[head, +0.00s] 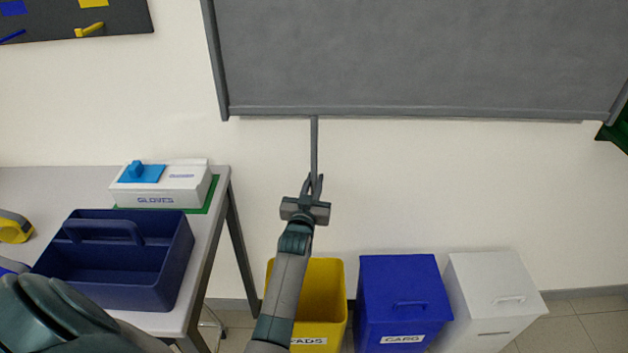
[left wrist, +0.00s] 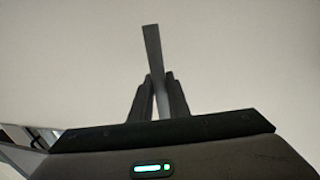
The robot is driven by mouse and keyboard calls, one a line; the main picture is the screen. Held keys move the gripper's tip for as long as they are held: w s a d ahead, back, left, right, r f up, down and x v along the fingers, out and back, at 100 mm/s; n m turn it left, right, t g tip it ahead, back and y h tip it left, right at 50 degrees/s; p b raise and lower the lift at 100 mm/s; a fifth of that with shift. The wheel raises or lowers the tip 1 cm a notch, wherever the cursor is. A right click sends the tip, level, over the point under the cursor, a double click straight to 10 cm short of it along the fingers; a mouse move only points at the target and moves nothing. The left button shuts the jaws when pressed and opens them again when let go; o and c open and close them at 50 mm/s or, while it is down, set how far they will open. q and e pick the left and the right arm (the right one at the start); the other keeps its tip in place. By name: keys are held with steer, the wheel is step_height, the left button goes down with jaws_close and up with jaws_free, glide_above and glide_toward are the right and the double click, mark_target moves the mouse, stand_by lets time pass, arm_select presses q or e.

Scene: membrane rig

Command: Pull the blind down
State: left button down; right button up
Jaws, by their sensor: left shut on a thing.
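The grey blind (head: 420,55) hangs on the wall in the head view, with its bottom bar running level across the picture. A thin grey pull strap (head: 314,145) hangs straight down from the bar, left of the blind's middle. My left gripper (head: 315,183) is below the bar and shut on the strap's lower part. In the left wrist view the strap (left wrist: 151,45) rises from between the two dark fingers of the gripper (left wrist: 159,95). The blind's top is out of view. My right gripper is not in view.
A table (head: 215,225) at left bears a dark blue caddy (head: 165,265) and a white gloves box (head: 165,195). Yellow (head: 325,290), blue (head: 400,290) and white (head: 490,295) bins stand along the wall below. The wall between blind and bins is clear.

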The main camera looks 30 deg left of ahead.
arm_select(q)
steer(key=shift+f, duration=0.25)
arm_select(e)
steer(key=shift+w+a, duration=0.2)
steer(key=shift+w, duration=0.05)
arm_select(q)
steer(key=c, duration=1.7)
jaws_free()
steer(key=shift+f, duration=0.1)
steer(key=shift+w, duration=0.1)
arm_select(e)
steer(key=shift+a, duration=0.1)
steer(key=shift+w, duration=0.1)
